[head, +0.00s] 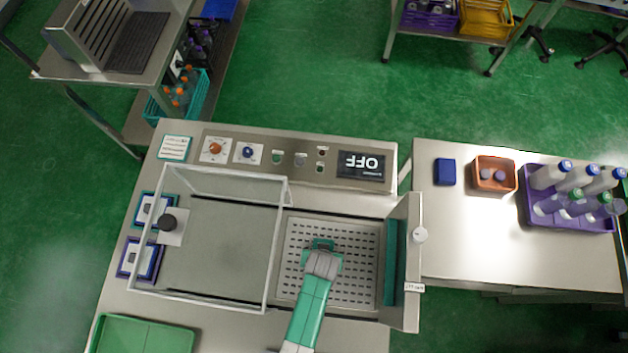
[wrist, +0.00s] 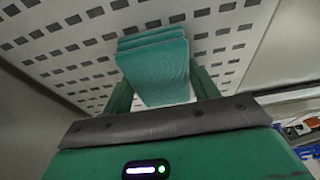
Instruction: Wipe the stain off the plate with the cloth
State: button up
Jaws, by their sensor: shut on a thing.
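The perforated metal plate (head: 352,293) lies in the right part of the machine, and its slotted surface (wrist: 75,45) fills the upper wrist view. My gripper (head: 322,246) is over the plate's middle-left part. In the wrist view, its green fingers are shut on the folded teal cloth (wrist: 155,70), which extends toward the plate. I cannot tell whether the cloth touches the plate. I see no clear stain; the cloth, gripper and arm hide part of the plate.
A clear-framed cover (head: 208,299) stands left of the plate. A raised panel with a teal face (head: 395,262) borders it on the right. The control panel has a display reading OFF (head: 361,165). A side table (head: 450,235) at right holds a purple bottle tray (head: 570,221).

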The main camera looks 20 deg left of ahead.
jog(key=shift+w+d, duration=0.25)
jog(key=shift+d, duration=0.6)
jog(key=shift+w+d, duration=0.2)
jog(key=shift+d, duration=0.7)
jog(key=shift+w+d, duration=0.25)
jog(key=shift+d, duration=0.6)
jog(key=shift+s+a+p, duration=0.25)
jog(key=shift+s+a, duration=0.3)
jog(key=shift+a, duration=1.3)
jog(key=shift+s+a+p, duration=0.2)
jog(key=shift+s+a, duration=0.3)
jog(key=shift+a, duration=1.35)
jog(key=shift+s+a+p, duration=0.25)
jog(key=shift+s+a, duration=0.3)
jog(key=shift+a, duration=1.3)
notch_tip(320, 180, up, 8)
jog(key=p, duration=0.7)
